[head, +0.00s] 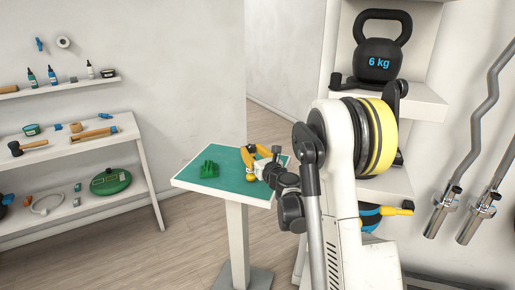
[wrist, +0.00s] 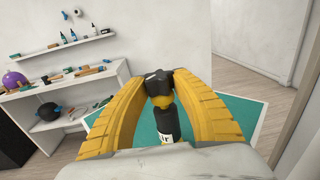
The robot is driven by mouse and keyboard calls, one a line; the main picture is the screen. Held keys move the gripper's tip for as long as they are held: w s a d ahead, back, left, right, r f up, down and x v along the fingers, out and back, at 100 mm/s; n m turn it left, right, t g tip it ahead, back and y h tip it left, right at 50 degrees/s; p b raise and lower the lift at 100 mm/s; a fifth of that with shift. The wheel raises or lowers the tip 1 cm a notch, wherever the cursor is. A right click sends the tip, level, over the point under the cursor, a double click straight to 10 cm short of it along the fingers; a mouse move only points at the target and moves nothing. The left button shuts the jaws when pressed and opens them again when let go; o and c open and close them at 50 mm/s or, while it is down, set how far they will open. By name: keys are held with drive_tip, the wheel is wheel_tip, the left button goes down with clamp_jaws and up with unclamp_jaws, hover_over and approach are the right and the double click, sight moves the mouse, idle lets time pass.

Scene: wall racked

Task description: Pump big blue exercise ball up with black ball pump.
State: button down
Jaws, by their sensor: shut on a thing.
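My gripper (head: 262,151) has yellow fingers and is over the teal-topped table in the head view. In the wrist view, my gripper (wrist: 160,78) is shut on a black object with a yellow band and a pale label, which looks like the black ball pump (wrist: 166,123). Its black top sits between the fingertips and its body runs down toward the camera. I cannot tell whether it touches the table. In the head view it is too small to make out clearly. No big blue exercise ball is recognisable in either view.
A rack (head: 148,175) with tools stands left. A 6 kg kettlebell (head: 378,47) sits on a right shelf; a blue, black and yellow item (head: 370,218) lies low there. Floor between is clear.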

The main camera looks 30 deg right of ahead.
drive_tip(key=shift+f, duration=0.4)
drive_tip(key=shift+f, duration=0.15)
drive_tip(key=c, duration=1.4)
unclamp_jaws()
drive_tip(key=o, duration=0.3)
drive_tip(key=shift+o, duration=0.2)
